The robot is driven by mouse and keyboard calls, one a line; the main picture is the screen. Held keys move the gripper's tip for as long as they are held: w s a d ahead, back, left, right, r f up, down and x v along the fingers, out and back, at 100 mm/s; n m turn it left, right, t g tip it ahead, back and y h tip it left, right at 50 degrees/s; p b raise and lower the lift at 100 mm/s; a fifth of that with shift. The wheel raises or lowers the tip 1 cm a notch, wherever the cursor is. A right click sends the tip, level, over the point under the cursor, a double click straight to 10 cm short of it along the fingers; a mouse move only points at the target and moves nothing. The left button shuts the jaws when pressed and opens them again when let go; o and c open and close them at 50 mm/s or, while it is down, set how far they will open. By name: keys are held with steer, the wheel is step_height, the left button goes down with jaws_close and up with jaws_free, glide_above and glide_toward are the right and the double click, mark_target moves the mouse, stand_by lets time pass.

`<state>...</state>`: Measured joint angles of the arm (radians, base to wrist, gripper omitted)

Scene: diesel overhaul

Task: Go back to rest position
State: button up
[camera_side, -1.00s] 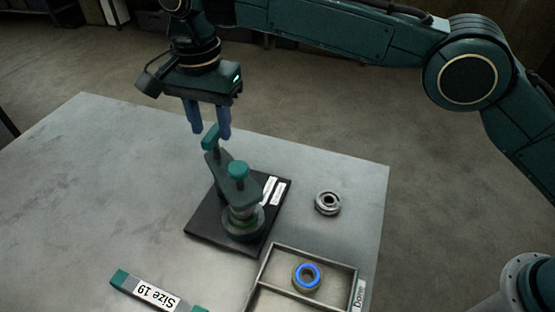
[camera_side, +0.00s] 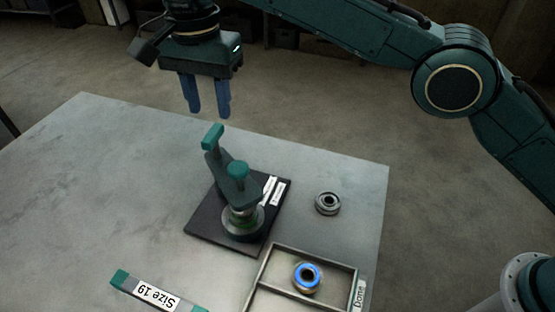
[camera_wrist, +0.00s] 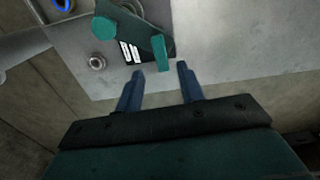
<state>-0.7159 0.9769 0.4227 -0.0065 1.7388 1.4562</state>
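My gripper (camera_side: 207,112) hangs above the far part of the table, over the green-handled press (camera_side: 232,180). Its two blue fingers are apart with nothing between them. In the wrist view my gripper (camera_wrist: 160,70) also shows open fingers. The upright green lever (camera_wrist: 161,52) of the press lies between and just beyond the tips there, apart from them. The press stands on a black base plate (camera_side: 205,222) with white labels.
A metal ring (camera_side: 328,203) lies loose right of the plate. A tray (camera_side: 313,256) labelled "Done" holds a ring with a blue inner band (camera_side: 307,277). A bar marked "Size 19" (camera_side: 155,294) lies at the front. The table's left side (camera_side: 110,180) is clear.

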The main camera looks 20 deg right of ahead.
steer(key=s+d+r+n+t, duration=0.15)
steer(key=d+r, duration=0.25)
steer(key=d, duration=0.5)
steer(key=s+d+r+n+y, duration=0.1)
steer(key=s+d+r, duration=0.2)
steer(key=d+r, duration=0.35)
steer(key=s+d+r+n+t, duration=0.1)
steer(key=s+d+r+n, duration=0.15)
steer(key=d, duration=0.75)
steer(key=s+d+f+n+t, duration=0.1)
steer(key=s+d+f, duration=0.2)
steer(key=s+d, duration=0.2)
steer(key=s+d+f+n+t, duration=0.1)
steer(key=s+d+f, duration=0.3)
steer(key=s, duration=0.5)
steer(key=s+d+f+n+t+h, duration=0.1)
steer(key=s+d+f, duration=0.2)
steer(key=s+d, duration=0.3)
steer(key=shift+s+d+f, duration=0.25)
steer(key=shift+s+f, duration=0.15)
steer(key=shift+s, duration=0.7)
